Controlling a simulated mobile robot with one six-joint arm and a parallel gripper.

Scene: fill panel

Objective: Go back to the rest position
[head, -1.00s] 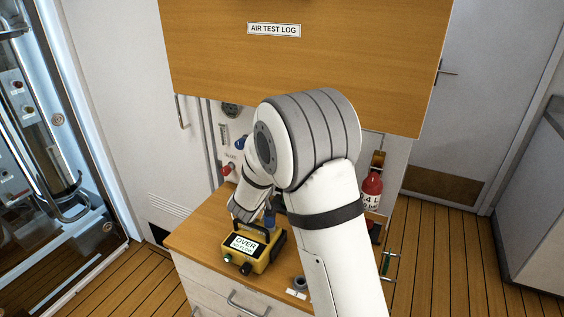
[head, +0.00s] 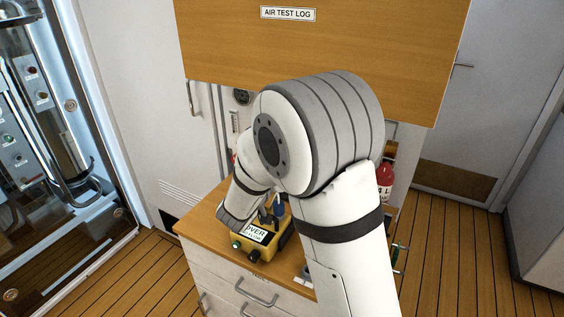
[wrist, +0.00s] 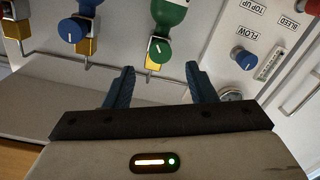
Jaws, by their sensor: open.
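My gripper shows in the wrist view (wrist: 160,88) with its two blue fingers spread apart and nothing between them. Beyond the fingertips is a pale panel with a green knob (wrist: 160,50) on a brass valve below a green cylinder (wrist: 171,12). A blue knob (wrist: 72,30) on another valve is to the left. In the head view my arm covers much of the panel, and the fingers are mostly hidden behind my wrist.
A yellow meter (head: 262,246) reading "OVER" sits on the wooden counter (head: 200,222), close by my wrist. A wooden board (head: 330,60) labelled "AIR TEST LOG" hangs above my arm. A red bottle (head: 385,182) is right of my arm. A glass-fronted cabinet (head: 60,150) stands left.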

